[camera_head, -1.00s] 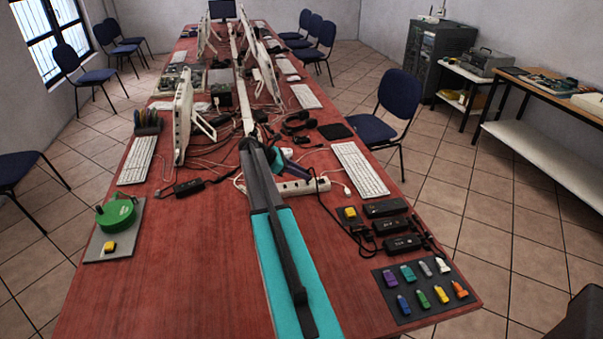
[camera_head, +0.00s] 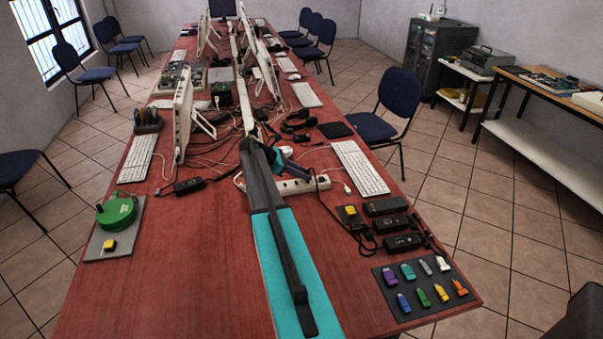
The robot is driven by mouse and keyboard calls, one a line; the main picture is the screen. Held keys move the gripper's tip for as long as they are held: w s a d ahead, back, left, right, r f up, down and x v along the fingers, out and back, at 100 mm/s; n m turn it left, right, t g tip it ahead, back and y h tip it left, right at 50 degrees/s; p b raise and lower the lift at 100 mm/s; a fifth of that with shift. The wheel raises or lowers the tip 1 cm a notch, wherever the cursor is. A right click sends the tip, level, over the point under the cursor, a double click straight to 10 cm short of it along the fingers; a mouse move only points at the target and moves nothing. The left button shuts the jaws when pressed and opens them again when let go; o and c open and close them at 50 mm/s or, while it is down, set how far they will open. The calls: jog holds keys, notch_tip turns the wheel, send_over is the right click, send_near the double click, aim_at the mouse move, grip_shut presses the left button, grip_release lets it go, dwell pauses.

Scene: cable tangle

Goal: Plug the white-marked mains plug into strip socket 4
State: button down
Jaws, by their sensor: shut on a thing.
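The white power strip (camera_head: 292,187) lies across the table just past the middle, partly hidden behind my arm. My gripper (camera_head: 306,176) is small in view above the strip's right half, pointing right and down. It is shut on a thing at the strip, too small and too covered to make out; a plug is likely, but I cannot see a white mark. A dark cable (camera_head: 321,196) runs from beside my gripper down to the right. I cannot read the socket numbers or tell whether the held thing touches the strip.
Black power adapters (camera_head: 390,224) with cables lie right of the strip, near a keyboard (camera_head: 360,167). A dark mat (camera_head: 407,311) with several coloured sticks lies front right. A green reel (camera_head: 117,210) stands left. The front-left red table is clear.

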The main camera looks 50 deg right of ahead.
jog(key=shift+f, duration=0.75)
dwell(0.5)
jog(key=c, duration=1.3)
grip_release()
jog(key=shift+c, duration=0.2)
jog(key=shift+w+a, duration=0.1)
jog(key=b+v, duration=0.3)
jog(key=v, duration=1)
jog(key=shift+r, duration=0.3)
jog(key=shift+a, duration=0.15)
